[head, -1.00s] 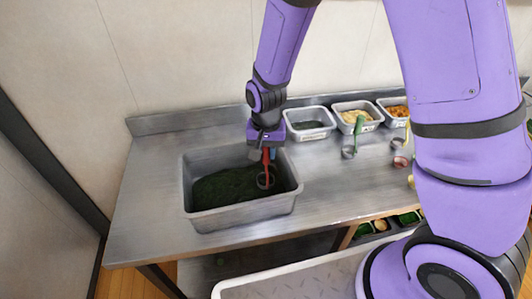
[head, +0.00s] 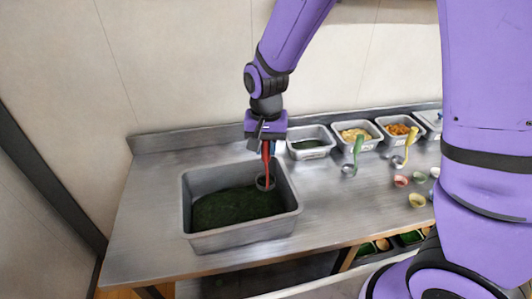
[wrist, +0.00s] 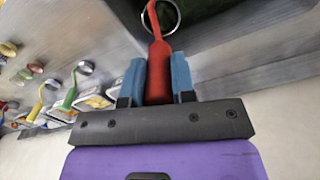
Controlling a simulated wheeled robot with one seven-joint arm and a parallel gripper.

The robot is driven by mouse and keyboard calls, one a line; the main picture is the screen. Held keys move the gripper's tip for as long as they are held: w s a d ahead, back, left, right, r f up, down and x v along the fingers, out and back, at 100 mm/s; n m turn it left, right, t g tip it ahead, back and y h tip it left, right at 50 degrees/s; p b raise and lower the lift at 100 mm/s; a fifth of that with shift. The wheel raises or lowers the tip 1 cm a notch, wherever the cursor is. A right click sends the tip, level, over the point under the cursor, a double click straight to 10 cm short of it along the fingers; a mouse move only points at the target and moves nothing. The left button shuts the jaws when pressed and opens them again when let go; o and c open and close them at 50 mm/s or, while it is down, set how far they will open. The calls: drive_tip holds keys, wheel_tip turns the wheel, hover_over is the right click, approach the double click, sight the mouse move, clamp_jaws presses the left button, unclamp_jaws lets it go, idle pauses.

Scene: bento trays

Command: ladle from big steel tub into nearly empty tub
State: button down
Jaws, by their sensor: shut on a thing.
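The big steel tub (head: 240,232) stands at the left of the counter with dark green food (head: 228,207) across its bottom. My gripper (head: 266,148) points down over the tub's back right part and is shut on the red ladle (head: 266,166). In the wrist view, the blue fingers of my gripper (wrist: 157,78) clasp the red ladle handle (wrist: 159,55). The ladle's bowl is inside the tub near its back right wall; I cannot tell what it holds. The nearly empty tub (head: 312,153), small and steel, stands right of the big tub, with a little dark green inside.
A tub of yellowish food (head: 355,134) and a tub of orange food (head: 397,129) stand farther right along the wall. A green ladle (head: 357,152) and a yellow ladle (head: 407,147) lie before them. Small coloured cups (head: 416,200) stand at the right. The front middle counter is clear.

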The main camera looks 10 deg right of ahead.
drive_tip(key=shift+r, duration=2.95)
